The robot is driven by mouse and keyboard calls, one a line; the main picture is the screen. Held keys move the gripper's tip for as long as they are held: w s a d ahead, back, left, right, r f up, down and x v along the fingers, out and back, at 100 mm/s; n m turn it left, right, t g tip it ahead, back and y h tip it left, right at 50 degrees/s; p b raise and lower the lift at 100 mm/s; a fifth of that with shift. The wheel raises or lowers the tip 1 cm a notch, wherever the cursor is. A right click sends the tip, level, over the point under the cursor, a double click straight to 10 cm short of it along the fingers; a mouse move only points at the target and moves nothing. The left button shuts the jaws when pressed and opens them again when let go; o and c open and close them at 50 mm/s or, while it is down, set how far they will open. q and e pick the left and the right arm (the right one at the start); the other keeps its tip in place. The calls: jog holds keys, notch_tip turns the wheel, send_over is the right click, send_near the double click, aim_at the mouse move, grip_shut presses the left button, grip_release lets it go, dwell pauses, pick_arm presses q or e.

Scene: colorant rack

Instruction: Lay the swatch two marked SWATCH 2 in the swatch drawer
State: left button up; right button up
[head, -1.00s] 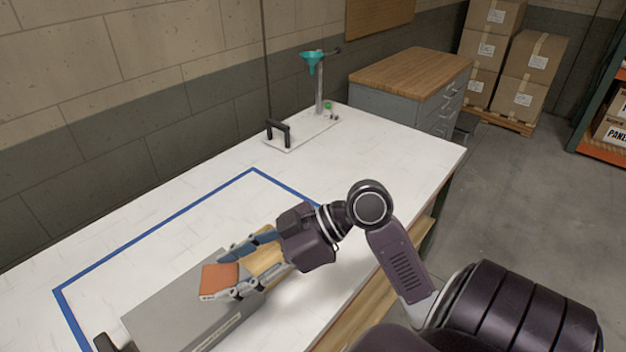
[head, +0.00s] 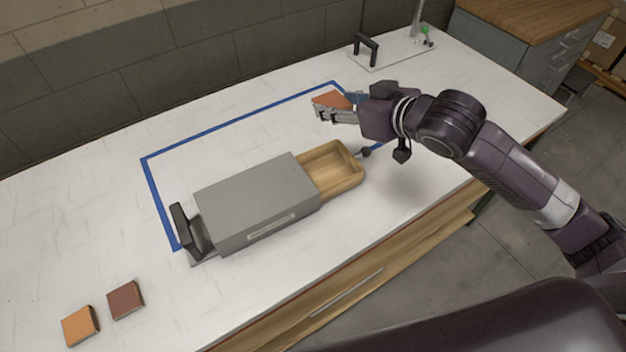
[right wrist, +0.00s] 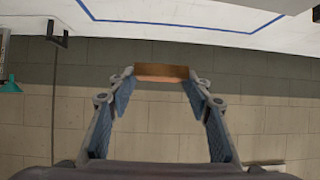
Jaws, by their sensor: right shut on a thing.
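My right gripper (head: 341,106) is shut on an orange-brown square swatch (head: 329,99), held at the fingertips. In the head view they appear beyond the open end of the swatch drawer; their exact height is unclear. In the right wrist view the swatch (right wrist: 161,73) shows edge-on between the two fingertips. No marking is readable on it. The swatch drawer (head: 357,176) is a light wooden tray pulled out of the right end of a grey case (head: 255,200). Its visible part looks empty. My left gripper is not in view.
An orange swatch (head: 80,326) and a dark brown swatch (head: 125,300) lie at the table's front left. A black handle (head: 186,232) stands at the case's left end. Blue tape (head: 240,120) outlines the area. A plate with a black handle (head: 366,48) is at the back.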

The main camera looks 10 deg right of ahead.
notch_tip(320, 180, down, 19)
jog(key=shift+f+p, duration=0.15)
jog(key=shift+p, duration=0.6)
jog(key=shift+c, duration=0.2)
jog(key=shift+f, duration=0.35)
jog(key=shift+f, duration=0.1)
jog(key=shift+f, duration=0.45)
jog(key=o, duration=1.1)
